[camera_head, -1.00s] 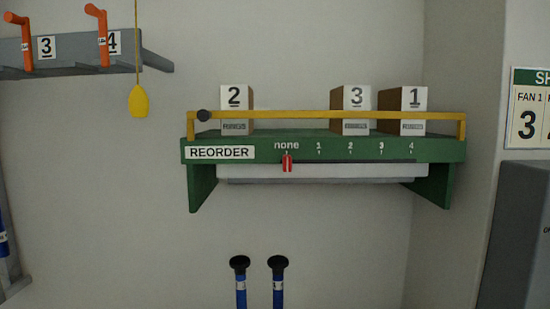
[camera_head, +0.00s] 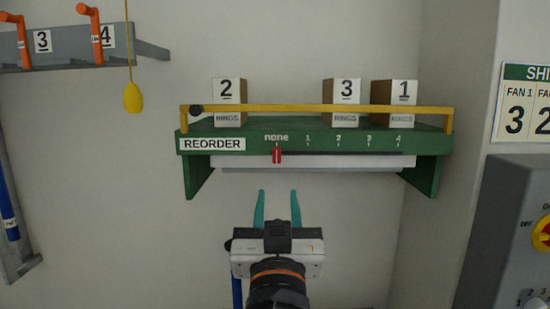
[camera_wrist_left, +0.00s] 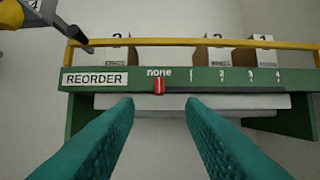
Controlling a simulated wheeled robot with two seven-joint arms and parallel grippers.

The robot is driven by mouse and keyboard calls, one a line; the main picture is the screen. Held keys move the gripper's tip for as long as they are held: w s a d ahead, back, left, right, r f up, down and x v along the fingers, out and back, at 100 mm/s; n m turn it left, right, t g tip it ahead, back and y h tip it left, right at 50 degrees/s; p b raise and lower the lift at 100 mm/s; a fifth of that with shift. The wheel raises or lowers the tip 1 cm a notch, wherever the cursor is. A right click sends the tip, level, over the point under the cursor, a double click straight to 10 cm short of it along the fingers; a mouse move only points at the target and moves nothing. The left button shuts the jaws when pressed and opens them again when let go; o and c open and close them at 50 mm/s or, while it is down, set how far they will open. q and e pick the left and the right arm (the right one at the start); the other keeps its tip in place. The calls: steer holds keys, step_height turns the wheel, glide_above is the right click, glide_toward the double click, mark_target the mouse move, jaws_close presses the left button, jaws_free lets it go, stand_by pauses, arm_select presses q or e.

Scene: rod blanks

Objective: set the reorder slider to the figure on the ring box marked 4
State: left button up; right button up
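The red reorder slider (camera_head: 277,155) sits under "none" on the green shelf's front edge (camera_head: 355,146), left of marks 1 to 4. It also shows in the left wrist view (camera_wrist_left: 159,87). Ring boxes marked 2 (camera_head: 228,91), 3 (camera_head: 346,91) and 1 (camera_head: 402,92) stand on the shelf; I see no box marked 4. My left gripper (camera_head: 277,205) is open and empty, below the slider and apart from it. In the left wrist view its teal fingers (camera_wrist_left: 158,108) frame the slider from below. My right gripper is not in view.
A yellow rail (camera_head: 300,109) with a dark knob runs before the boxes. A pale bar (camera_head: 350,162) lies under the shelf edge. A yellow pull (camera_head: 133,98) hangs at left by the grey peg rack (camera_head: 70,45). A grey switch cabinet (camera_head: 490,220) stands at right.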

mark_target(277, 158)
arm_select(q)
steer(key=p+x, duration=0.5)
steer(key=x, duration=0.4)
steer(key=shift+w+r+p, duration=0.25)
steer(key=shift+w+p, duration=0.05)
steer(key=shift+p, duration=0.1)
steer(key=shift+w+p, duration=0.35)
steer(key=shift+w, duration=0.4)
steer(key=shift+c, duration=0.2)
jaws_close()
